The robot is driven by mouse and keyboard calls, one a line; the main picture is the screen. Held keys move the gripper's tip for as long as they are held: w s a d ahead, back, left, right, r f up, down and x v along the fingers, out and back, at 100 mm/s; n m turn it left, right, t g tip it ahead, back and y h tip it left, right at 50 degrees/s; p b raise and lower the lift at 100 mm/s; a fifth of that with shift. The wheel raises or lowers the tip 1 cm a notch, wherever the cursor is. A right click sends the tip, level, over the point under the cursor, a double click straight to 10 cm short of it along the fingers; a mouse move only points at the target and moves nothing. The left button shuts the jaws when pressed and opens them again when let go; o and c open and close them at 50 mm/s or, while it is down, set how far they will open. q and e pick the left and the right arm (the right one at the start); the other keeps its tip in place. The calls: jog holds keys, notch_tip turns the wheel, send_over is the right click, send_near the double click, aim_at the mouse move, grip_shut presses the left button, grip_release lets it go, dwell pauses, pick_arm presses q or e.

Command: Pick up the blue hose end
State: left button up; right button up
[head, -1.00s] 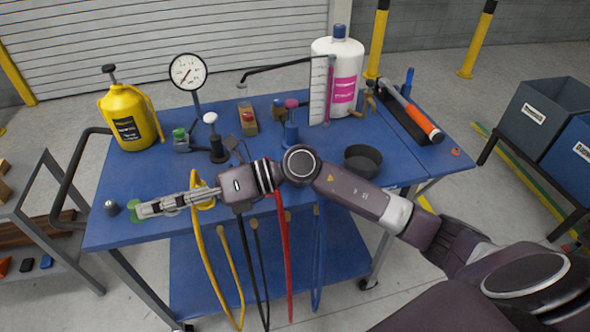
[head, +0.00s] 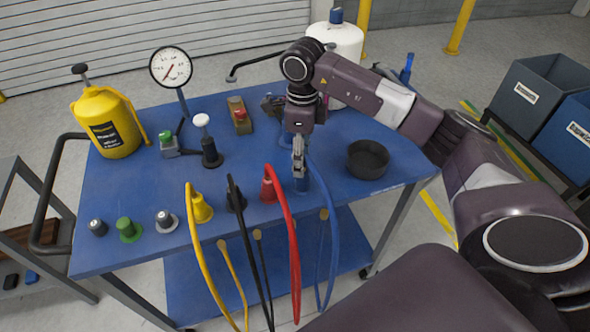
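The blue hose (head: 332,225) hangs over the front edge of the blue table at the right end of the hose row. Its blue end (head: 303,186) stands at the table's front edge, partly hidden by my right gripper. My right gripper (head: 300,176) points down directly above or at this end. Its fingers are seen nearly edge-on, so I cannot tell whether they are open or shut, or whether they touch the end. My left gripper is not in view.
Red (head: 269,187), black (head: 236,198) and yellow (head: 201,209) hose ends stand to the left in a row. A dark round bowl (head: 367,160) is close on the right. A pressure gauge (head: 171,67) and yellow sprayer (head: 108,125) stand further back left.

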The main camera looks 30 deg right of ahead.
jog(key=shift+s+f+p, duration=0.75)
jog(key=shift+s+f, duration=0.25)
jog(key=f, duration=0.2)
jog(key=w+f+p, duration=0.1)
jog(key=f, duration=0.1)
jog(key=shift+a, duration=0.15)
jog(key=shift+f, duration=0.35)
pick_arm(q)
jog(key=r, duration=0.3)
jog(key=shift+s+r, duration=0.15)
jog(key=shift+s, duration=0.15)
pick_arm(e)
jog(key=shift+s+r, duration=0.1)
jog(key=shift+s, duration=0.05)
jog(key=shift+c, duration=0.5)
grip_shut()
